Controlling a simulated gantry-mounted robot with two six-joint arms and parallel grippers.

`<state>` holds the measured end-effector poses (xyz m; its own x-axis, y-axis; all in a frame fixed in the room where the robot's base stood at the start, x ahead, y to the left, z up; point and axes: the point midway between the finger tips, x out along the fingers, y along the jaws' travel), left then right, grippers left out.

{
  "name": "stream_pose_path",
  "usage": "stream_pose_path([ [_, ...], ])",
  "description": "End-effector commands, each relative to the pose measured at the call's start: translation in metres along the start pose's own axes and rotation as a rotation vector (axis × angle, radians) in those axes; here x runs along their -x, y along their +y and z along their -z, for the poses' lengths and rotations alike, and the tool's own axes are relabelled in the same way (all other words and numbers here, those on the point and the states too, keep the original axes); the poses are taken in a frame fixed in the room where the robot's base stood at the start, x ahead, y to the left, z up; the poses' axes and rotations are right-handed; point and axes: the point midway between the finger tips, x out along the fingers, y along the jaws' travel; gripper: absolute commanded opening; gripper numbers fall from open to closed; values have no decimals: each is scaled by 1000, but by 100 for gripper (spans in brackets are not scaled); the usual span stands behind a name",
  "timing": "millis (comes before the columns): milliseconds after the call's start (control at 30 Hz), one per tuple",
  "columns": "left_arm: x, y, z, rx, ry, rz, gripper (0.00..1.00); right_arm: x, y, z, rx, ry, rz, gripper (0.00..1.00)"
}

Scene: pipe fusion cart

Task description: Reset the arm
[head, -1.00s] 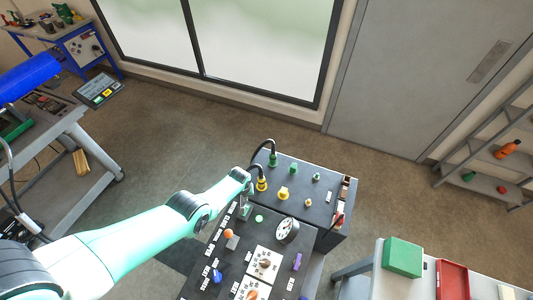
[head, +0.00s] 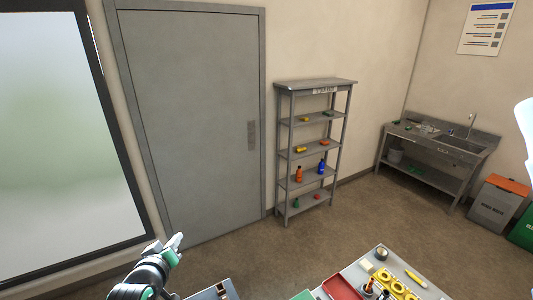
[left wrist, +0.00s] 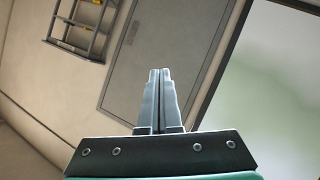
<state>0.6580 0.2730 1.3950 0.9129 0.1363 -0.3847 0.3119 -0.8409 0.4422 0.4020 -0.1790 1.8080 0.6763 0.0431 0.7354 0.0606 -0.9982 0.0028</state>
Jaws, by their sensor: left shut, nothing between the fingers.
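My left gripper (head: 174,243) shows at the lower left of the head view, raised, with its fingers together and empty. In the left wrist view its two grey fingers (left wrist: 160,100) are pressed together with nothing between them, pointing toward the wall and the grey door (left wrist: 165,50). Only the edge of the dark control cart (head: 222,291) shows at the bottom of the head view, below and right of the left gripper. The gripper is apart from it. The rest of the cart is out of frame. My right gripper is not in view.
A table with a red tray (head: 341,287) and yellow parts (head: 392,284) stands at the bottom right. A grey shelf (head: 312,148), a sink bench (head: 440,139) and a waste bin (head: 497,205) stand farther back. The floor (head: 330,232) between is clear.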

Motion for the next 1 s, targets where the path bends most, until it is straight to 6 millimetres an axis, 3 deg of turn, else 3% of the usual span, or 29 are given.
stream_pose_path([
  [33, 19, 33, 31, -19, 70, -65, 0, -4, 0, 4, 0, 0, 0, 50],
  [100, 50, 73, 68, -48, 171, -154, 0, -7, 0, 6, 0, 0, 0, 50],
  [167, 81, 104, 99, -72, 260, -226, 0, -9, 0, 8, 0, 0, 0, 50],
  [300, 171, 163, 162, -131, 488, -384, 0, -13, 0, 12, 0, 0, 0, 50],
  [433, 271, 194, 206, -185, 726, -504, 0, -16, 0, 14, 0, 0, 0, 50],
  [500, 323, 197, 222, -215, 856, -544, 0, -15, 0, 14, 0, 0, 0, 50],
  [600, 382, 193, 233, -263, 1013, -567, 0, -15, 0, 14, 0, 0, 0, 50],
  [700, 418, 190, 235, -324, 1119, -558, 0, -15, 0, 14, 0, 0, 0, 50],
  [1000, 414, 190, 236, -392, 1136, -515, 0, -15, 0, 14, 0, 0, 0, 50],
])
